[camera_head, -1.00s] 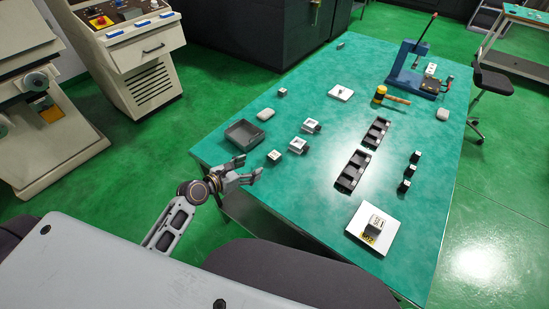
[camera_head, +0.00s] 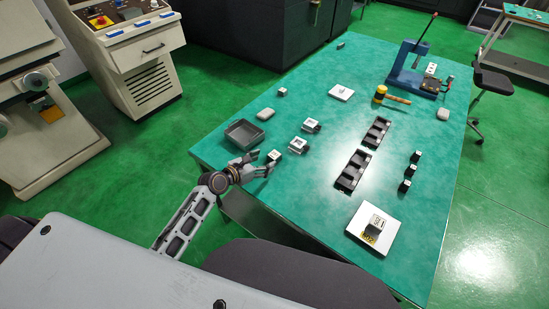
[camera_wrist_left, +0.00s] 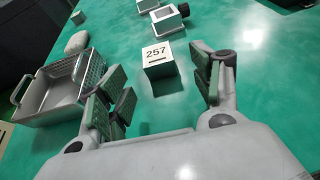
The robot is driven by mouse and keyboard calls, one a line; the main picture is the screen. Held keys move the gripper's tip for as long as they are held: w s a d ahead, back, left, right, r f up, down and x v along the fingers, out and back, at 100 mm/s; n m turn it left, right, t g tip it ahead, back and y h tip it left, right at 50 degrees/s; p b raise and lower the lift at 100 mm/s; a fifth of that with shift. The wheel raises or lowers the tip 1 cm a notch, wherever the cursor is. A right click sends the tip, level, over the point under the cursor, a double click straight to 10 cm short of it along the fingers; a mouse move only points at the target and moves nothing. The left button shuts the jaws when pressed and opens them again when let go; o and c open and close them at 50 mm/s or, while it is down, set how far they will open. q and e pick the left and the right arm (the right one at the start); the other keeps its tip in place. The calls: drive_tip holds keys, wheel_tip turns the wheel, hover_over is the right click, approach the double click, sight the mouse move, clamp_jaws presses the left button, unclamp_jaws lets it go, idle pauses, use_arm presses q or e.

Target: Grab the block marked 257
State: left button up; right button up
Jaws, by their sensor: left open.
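The block marked 257 (camera_wrist_left: 158,62) stands on the green table in the left wrist view, its number on the pale top face. It also shows in the head view (camera_head: 274,155), just beyond my left gripper's fingertips. My left gripper (camera_head: 262,164) is open and empty. In the left wrist view its two fingers (camera_wrist_left: 165,92) are spread wide, and the block is ahead of the gap between them, slightly towards the left finger. I see no contact with the block. My right gripper is not in view.
A grey tray (camera_head: 228,136) is left of the block. Black slotted holders (camera_head: 352,168), a hammer (camera_head: 392,97), a blue press (camera_head: 405,75) and a white plate (camera_head: 365,248) with a marked block are farther right.

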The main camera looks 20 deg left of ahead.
sight(274, 155)
use_arm(q)
drive_tip(key=shift+w+d+f, duration=0.25)
drive_tip(key=shift+w+d, duration=0.05)
drive_tip(key=shift+w, duration=0.3)
drive_tip(key=shift+x, duration=2.6)
drive_tip(key=shift+w+a+r, duration=0.1)
drive_tip(key=shift+r, duration=0.05)
drive_tip(key=c, duration=1.4)
drive_tip(key=shift+r, duration=0.1)
clamp_jaws()
